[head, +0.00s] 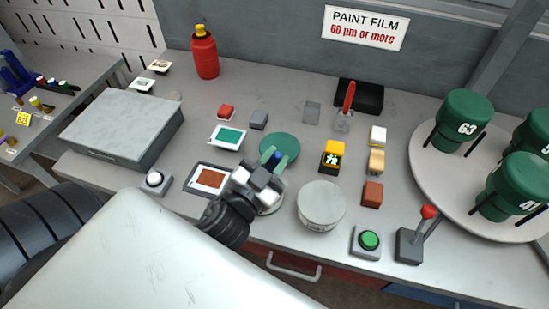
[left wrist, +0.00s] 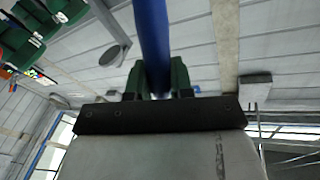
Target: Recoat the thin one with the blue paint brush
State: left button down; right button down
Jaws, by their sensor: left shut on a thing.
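My left gripper (head: 264,180) is shut on the blue paint brush. The blue handle (left wrist: 152,40) stands between its fingers in the left wrist view. In the head view a bit of the blue handle (head: 275,159) shows at the edge of the round green surface (head: 281,147), and the bristles are hidden. Several dark green cylinders stand on a pale round platform (head: 433,188) at the right. I cannot tell by look which is thin. My right gripper is not in view.
A yellow and black meter (head: 332,157), a white round container (head: 321,206), a green button (head: 368,242) and a red-knobbed lever (head: 410,243) stand between my left gripper and the platform. A wall sign (head: 364,28) reads "PAINT FILM 60 µm or more".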

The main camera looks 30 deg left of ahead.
pick_arm(q)
jog(key=shift+r+p, duration=2.35)
jog(key=shift+r, duration=0.4)
jog(key=shift+f, duration=0.1)
